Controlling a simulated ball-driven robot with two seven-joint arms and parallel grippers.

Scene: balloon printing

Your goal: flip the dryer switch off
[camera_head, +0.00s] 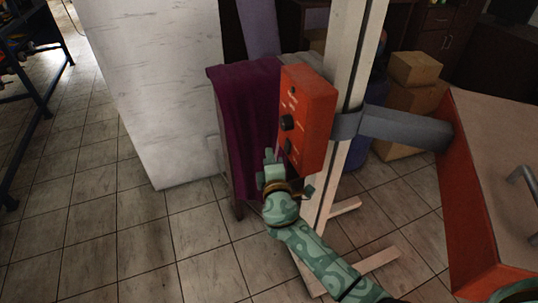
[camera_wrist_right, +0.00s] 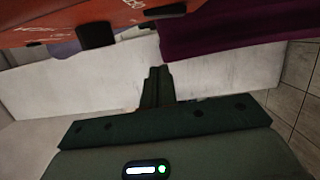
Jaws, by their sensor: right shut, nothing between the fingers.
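The orange control box (camera_head: 310,105) is mounted on a pale upright post in the head view. Its left face carries a black knob (camera_head: 288,122) and a smaller dark switch (camera_head: 289,146) below it. My right gripper (camera_head: 269,158) is shut and empty, just left of the box's lower part; I cannot tell whether it touches the switch. In the right wrist view, the shut fingers (camera_wrist_right: 155,86) point ahead below the box (camera_wrist_right: 50,20), whose black knob (camera_wrist_right: 96,35) and a second dark control (camera_wrist_right: 165,10) stick down from the top. My left gripper is not in view.
A purple cloth (camera_head: 243,125) hangs just behind the gripper, left of the box. A white block (camera_head: 150,90) stands further left. A grey bracket (camera_head: 405,128) joins the post to an orange-sided table (camera_head: 465,190) at right. Cardboard boxes (camera_head: 412,95) lie behind; tiled floor is open at lower left.

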